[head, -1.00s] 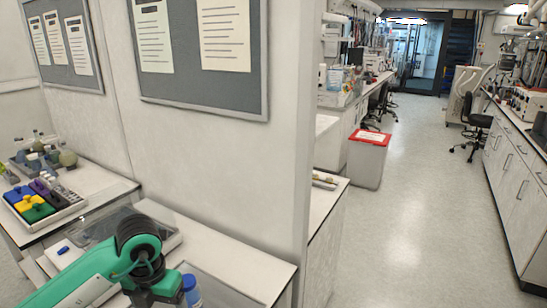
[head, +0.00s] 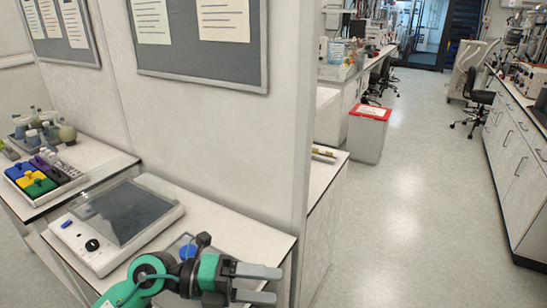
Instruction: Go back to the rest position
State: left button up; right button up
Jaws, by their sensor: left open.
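My left gripper (head: 262,284) shows at the bottom centre of the head view. Its two grey fingers point right and are apart, with nothing between them. It is above the right end of the white bench (head: 225,222). The green and black wrist is behind it to the left. My right gripper does not show.
A flat white device with a dark glass top (head: 127,208) lies on the bench. A blue-capped item (head: 188,252) is partly hidden behind my wrist. A tray of coloured blocks (head: 37,183) stands on the left bench. A red-lidded bin (head: 368,135) stands by the open aisle floor (head: 430,200).

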pick_arm(q)
jog(key=w+a+r+n+t+y, duration=0.1)
jog(key=w+a+r+n+t, duration=0.25)
jog(key=n+t, duration=0.65)
jog(key=w+a+r+n+t+y, duration=0.1)
jog(key=w+a+r+n+t, duration=0.3)
jog(key=n+t, duration=0.6)
jog(key=s+a+f+n+g+y, duration=0.1)
jog(key=a+f+n+g+y, duration=0.2)
jog(key=a+f+n+y, duration=1.05)
jog(key=s+f+n+g+y, duration=0.1)
jog(key=s+f+n+g, duration=0.2)
jog(key=s+f+g, duration=1.4)
jog(key=s+f+t, duration=0.1)
jog(key=s+f, duration=0.1)
jog(key=f, duration=1.5)
jog(key=s+f+t, duration=0.2)
jog(key=s+f, duration=0.1)
jog(key=f, duration=1.5)
jog(key=s+a+f+g, duration=0.1)
jog(key=s+a+f, duration=0.2)
jog(key=s+f, duration=1.5)
jog(key=shift+s+a+f, duration=0.15)
jog(key=shift+s+f, duration=0.1)
jog(key=shift+f, duration=0.35)
